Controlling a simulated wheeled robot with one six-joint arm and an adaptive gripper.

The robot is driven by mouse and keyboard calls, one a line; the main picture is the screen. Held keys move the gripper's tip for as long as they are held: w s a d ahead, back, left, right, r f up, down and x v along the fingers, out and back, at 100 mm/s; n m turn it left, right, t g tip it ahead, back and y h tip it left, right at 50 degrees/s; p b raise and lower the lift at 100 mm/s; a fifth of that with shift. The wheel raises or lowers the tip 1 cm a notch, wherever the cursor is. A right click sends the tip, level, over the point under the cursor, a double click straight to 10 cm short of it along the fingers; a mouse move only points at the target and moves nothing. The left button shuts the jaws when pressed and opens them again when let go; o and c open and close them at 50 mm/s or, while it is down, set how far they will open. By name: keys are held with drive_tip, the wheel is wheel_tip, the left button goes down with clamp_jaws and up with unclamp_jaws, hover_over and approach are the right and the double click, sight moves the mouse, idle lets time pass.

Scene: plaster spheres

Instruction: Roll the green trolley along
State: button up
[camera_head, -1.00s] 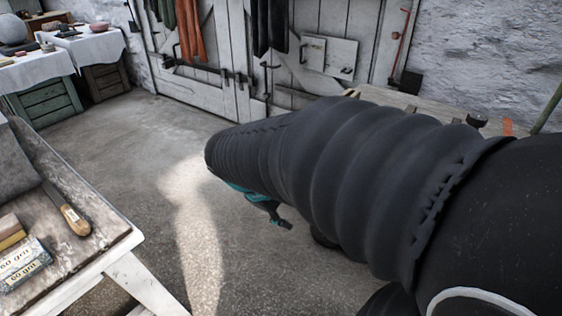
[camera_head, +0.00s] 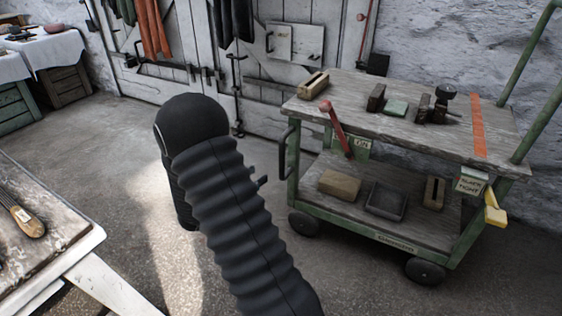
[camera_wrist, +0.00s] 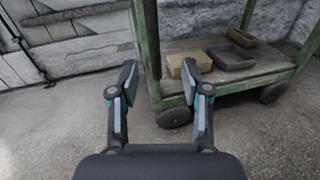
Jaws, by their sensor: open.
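The green trolley (camera_head: 380,243) stands on the floor at the right in the head view, with a wooden top, a lower shelf and dark wheels. A dark bar handle (camera_head: 284,150) is on its left end, and a red lever (camera_head: 336,128) slants up beside a small sign. In the wrist view the trolley's green frame (camera_wrist: 147,52) and lower shelf are ahead, to the right. My gripper (camera_wrist: 160,80) is open and empty, its fingers pointing at the trolley's near end. In the head view my arm hides most of the gripper.
Blocks and small tools sit on the trolley top, and two blocks and a dark tray (camera_head: 385,201) on its lower shelf. A worktable (camera_head: 75,255) stands at the left. White plank doors (camera_head: 200,50) are behind. Floor between table and trolley is open.

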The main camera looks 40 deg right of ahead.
sight(280, 159)
drive_tip(key=shift+n+t, duration=0.3)
drive_tip(key=w+d, duration=0.1)
drive_tip(key=d, duration=0.3)
drive_tip(key=w+d, duration=0.1)
drive_tip(key=d, duration=0.4)
drive_tip(key=w+d+f, duration=0.1)
drive_tip(key=d, duration=0.3)
drive_tip(key=shift+w+d, duration=0.25)
clamp_jaws()
